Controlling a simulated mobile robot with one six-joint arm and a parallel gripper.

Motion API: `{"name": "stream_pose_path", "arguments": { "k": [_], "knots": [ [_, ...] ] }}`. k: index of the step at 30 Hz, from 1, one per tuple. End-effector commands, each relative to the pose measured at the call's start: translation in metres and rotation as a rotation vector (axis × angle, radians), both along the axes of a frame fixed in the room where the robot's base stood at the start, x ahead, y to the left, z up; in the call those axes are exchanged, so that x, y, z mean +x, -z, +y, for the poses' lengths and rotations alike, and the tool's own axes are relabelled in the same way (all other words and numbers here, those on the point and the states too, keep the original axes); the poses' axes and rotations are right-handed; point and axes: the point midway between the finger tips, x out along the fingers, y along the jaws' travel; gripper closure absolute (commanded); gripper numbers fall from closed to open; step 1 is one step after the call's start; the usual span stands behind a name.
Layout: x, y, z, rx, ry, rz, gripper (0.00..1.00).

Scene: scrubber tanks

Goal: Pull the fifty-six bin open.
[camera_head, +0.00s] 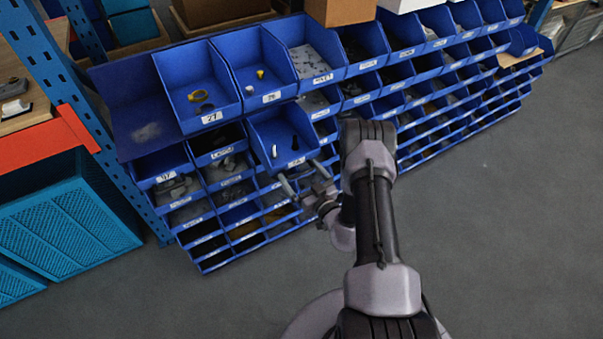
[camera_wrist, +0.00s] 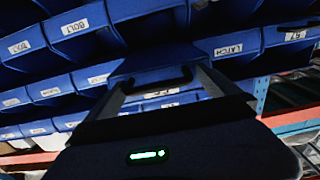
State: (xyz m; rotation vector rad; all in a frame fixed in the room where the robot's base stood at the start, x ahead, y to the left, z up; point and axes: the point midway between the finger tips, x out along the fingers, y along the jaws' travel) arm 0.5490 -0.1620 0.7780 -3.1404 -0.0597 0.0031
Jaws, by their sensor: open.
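A blue bin (camera_head: 268,132) juts out of the rack's second row, in the left part of the head view. It stands further forward than its neighbours and holds a few small dark and white items. Its front label looks like fifty-six but is too small to be sure. My gripper (camera_head: 301,175) is just below and in front of that label, with its fingers apart and nothing between them. In the wrist view my gripper (camera_wrist: 163,80) has its two fingers spread before a blue bin front with a dark handle (camera_wrist: 155,87). Contact with the handle cannot be told.
Blue bins (camera_head: 390,75) fill the rack, with labelled fronts in several rows. A blue rack post (camera_head: 75,105) and teal crates (camera_head: 70,220) stand at the left. The grey floor (camera_head: 490,220) in front and to the right is clear.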

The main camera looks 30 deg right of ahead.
Motion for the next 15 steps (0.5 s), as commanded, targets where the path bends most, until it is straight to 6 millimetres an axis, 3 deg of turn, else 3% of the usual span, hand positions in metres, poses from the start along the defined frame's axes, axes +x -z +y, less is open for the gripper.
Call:
{"name": "stream_pose_path", "arguments": {
  "k": [4, 7, 15],
  "knots": [
    [-0.003, -0.001, -0.001, 0.0, 0.0, 0.0, 0.0],
    [-0.016, -0.001, -0.002, 0.001, 0.002, 0.002, 0.0],
    [-0.092, -0.004, -0.005, 0.006, 0.009, 0.002, 0.0]
  ]
}}
